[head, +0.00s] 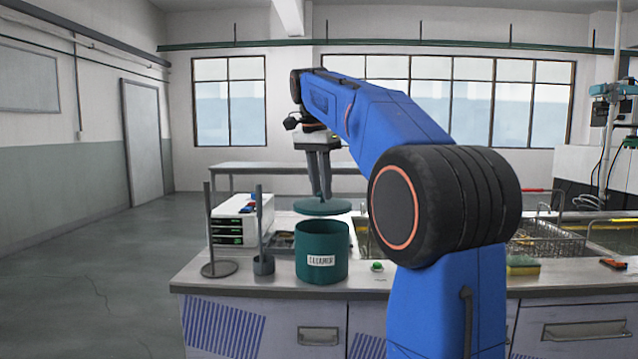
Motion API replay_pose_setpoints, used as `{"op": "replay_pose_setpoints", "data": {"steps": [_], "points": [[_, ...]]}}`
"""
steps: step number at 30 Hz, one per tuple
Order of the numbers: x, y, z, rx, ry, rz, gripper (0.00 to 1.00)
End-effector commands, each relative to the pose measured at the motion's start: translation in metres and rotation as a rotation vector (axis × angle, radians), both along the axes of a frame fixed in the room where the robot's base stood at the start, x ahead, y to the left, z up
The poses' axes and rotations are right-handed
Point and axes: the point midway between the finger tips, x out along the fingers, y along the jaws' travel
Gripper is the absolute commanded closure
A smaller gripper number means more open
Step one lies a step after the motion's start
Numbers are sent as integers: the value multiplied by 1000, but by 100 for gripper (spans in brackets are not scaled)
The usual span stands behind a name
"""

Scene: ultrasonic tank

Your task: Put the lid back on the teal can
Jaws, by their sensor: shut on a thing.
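The teal can (322,242) stands upright near the front of the bench, with a white label reading CLEANER. The teal lid (322,206) is a flat round disc held above the can, with a small gap between it and the can's rim. My gripper (321,192) points down and is shut on the lid from above, so the lid hangs below the fingers. The lid looks roughly level and about centred over the can in this view. Its exact depth relative to the can I cannot tell. The fingers partly hide the lid's top and grip point.
Left of the can stand a grey rod on a round base (220,268), a small grey cup with a rod (263,264) and a white box with green displays (240,222). A green button (377,266), a sponge (523,266) and a wire basket (548,243) are to the right.

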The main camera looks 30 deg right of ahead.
Motion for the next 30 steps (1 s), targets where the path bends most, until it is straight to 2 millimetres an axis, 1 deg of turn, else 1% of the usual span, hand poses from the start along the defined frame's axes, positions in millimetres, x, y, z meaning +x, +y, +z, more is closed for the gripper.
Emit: {"op": "replay_pose_setpoints", "data": {"steps": [6, 15, 21, 30], "points": [[0, 0, -18, 0, 1, 0, 100], [0, 0, -41, 0, 1, 0, 100], [0, 0, -50, 0, 0, 0, 100], [0, 0, -52, 0, 0, 0, 100]]}}
